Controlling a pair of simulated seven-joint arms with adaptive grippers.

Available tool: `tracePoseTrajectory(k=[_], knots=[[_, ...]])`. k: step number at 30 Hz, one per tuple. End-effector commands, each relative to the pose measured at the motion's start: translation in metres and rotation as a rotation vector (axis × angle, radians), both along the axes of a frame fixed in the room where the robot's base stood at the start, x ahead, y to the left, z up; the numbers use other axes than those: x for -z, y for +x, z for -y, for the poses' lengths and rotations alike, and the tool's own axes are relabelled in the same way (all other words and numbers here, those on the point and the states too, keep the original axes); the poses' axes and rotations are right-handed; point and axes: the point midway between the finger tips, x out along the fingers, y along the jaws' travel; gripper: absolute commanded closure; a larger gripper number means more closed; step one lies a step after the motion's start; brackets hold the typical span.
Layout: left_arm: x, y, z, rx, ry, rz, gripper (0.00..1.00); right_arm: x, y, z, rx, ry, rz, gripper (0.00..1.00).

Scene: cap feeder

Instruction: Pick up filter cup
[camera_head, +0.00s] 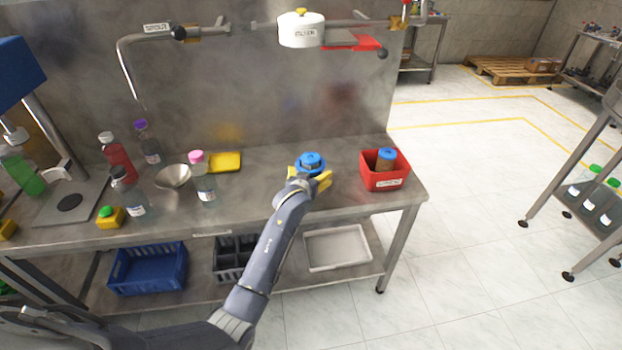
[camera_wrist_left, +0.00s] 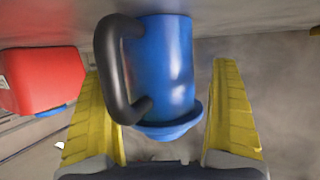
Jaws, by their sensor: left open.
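The filter cup (camera_head: 312,160) is blue and stands on the steel bench, left of the red bin. In the left wrist view the blue cup (camera_wrist_left: 165,65) shows a wide rim and a black loop handle on its left side. My left gripper (camera_head: 309,179) is open, with its yellow fingers on either side of the cup. In the wrist view the left gripper (camera_wrist_left: 165,115) has gaps between both fingers and the cup body; the handle lies close to the left finger. My arm hides the lower part of the cup in the head view. My right gripper is not in view.
The red bin (camera_head: 384,182) holds a brown container with a blue top. A yellow tray (camera_head: 226,163), a metal bowl (camera_head: 172,177) and several bottles stand to the left. A tap and a white cylinder (camera_head: 301,31) are up at the back. Bare bench surrounds the cup.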

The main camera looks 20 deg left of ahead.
Motion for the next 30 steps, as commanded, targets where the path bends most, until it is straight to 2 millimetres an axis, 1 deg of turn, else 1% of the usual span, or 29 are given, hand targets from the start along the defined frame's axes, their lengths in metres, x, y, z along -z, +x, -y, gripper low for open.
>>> tracePoseTrajectory(k=[2, 3, 18, 19, 26, 30], knots=[[-0.0002, 0.0, -0.0001, 0.0, 0.0, 0.0, 0.06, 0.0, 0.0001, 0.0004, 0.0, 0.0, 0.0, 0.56], [-0.0002, 0.0, -0.0001, 0.0, 0.0, 0.0, 0.09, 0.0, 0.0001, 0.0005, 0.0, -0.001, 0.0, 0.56], [-0.0003, -0.0002, -0.0002, 0.0, 0.0, 0.0, 0.67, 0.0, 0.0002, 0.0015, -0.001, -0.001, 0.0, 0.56], [-0.0013, 0.0001, -0.0001, 0.0, 0.0, 0.002, 0.69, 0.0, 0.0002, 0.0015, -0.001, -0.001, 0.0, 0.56], [-0.0018, 0.0001, -0.0001, 0.0, 0.0, 0.002, 0.69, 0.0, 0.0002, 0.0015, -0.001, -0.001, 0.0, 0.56], [-0.0068, 0.0004, -0.0001, -0.001, 0.001, 0.003, 0.69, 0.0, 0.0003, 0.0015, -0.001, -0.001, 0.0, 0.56]])
